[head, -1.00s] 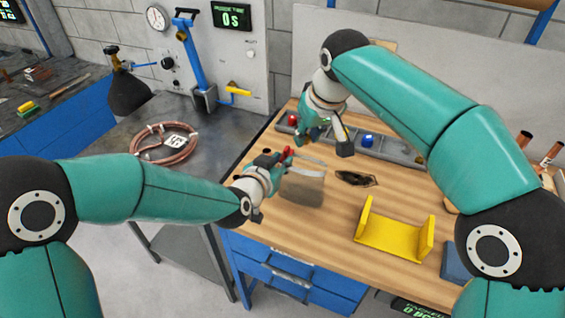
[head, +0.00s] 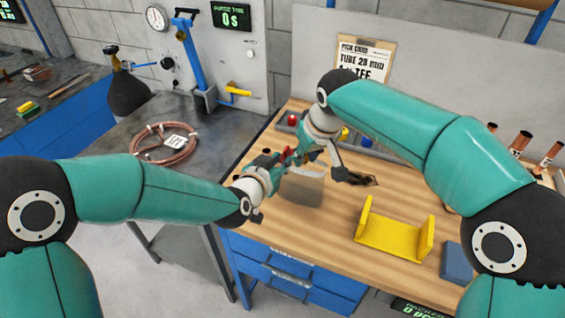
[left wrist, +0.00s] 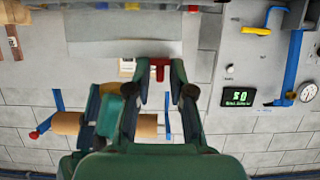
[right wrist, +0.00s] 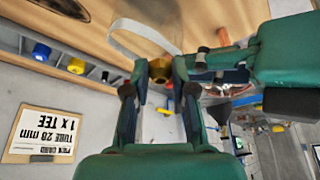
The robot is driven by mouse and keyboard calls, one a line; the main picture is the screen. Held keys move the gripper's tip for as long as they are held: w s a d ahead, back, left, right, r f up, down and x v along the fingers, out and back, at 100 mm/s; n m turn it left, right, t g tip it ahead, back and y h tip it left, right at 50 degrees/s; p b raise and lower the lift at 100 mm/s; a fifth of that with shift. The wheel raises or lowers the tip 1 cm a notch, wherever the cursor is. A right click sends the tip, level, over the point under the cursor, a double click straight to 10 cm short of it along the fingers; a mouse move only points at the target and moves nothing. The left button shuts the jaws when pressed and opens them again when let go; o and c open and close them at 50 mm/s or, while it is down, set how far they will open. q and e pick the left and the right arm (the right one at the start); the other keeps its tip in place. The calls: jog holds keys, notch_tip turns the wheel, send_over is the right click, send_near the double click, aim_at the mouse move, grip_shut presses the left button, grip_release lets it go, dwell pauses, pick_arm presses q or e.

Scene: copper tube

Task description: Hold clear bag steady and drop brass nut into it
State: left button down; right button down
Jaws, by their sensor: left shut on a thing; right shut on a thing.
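The clear bag (head: 303,188) stands above the wooden bench, its pale rim looping open in the right wrist view (right wrist: 125,42). My left gripper (head: 286,160) is shut at the bag's near-left side on a red tab (left wrist: 160,66), which seems to belong to the bag. My right gripper (head: 303,158) is above the bag, close to the left gripper. It is shut on the brass nut (right wrist: 160,69), which shows between its fingertips beside the bag's rim. In the head view the nut is hidden. I cannot tell whether it is directly over the opening.
A yellow cradle (head: 390,240) and a blue block (head: 457,261) sit to the right on the bench. A parts tray with coloured pieces (right wrist: 76,66) runs along the back. A copper coil (head: 165,143) lies on the left table.

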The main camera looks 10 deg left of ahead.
jog(key=c, duration=0.9)
grip_release()
jog(key=v, duration=1.2)
jog(key=shift+s+d, duration=0.1)
jog(key=shift+s, duration=0.05)
